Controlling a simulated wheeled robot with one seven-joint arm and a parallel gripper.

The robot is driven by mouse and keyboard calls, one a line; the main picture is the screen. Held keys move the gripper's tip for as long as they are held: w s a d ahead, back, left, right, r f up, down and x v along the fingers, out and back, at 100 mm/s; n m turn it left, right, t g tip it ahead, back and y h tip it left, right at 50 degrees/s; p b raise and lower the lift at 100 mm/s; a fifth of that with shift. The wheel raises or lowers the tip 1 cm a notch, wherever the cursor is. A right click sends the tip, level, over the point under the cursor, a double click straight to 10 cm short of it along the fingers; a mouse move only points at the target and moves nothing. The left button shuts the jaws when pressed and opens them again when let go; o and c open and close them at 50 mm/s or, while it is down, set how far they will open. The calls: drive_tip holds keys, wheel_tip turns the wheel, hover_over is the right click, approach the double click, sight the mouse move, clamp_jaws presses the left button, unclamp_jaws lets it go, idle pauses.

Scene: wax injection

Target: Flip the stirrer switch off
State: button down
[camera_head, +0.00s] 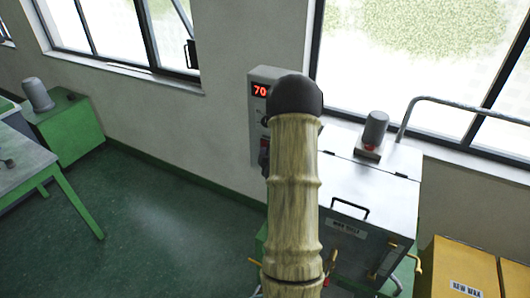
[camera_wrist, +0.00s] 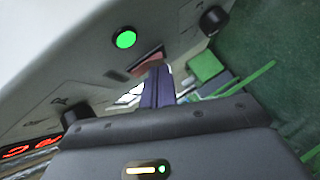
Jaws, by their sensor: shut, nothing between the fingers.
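In the wrist view a grey control panel (camera_wrist: 60,60) fills the upper left, seen tilted. A reddish switch (camera_wrist: 146,60) sits on it close to a lit green lamp (camera_wrist: 124,39). My gripper (camera_wrist: 157,70) is shut and empty, with its dark bluish fingertips right at the reddish switch. I cannot tell whether they touch it, and the fingers partly cover it. The switch's position is not clear. In the head view the panel (camera_head: 256,76) is on the wall beside the machine, partly hidden by my arm, which also hides my gripper.
In the head view the display (camera_head: 260,90) reads 70. A metal wax tank (camera_head: 365,190) with a stirrer motor (camera_head: 375,130) stands right of my arm. Yellow boxes (camera_head: 455,265) stand further right.

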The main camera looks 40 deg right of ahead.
drive_tip(key=shift+f+b, duration=0.2)
drive_tip(key=shift+b, duration=0.2)
drive_tip(key=s+a+b, duration=0.7)
drive_tip(key=s+b, duration=0.3)
drive_tip(key=b, duration=0.2)
drive_tip(key=shift+s+r, duration=0.35)
drive_tip(key=shift+r, duration=0.05)
drive_tip(key=shift+a, duration=0.15)
idle(0.4)
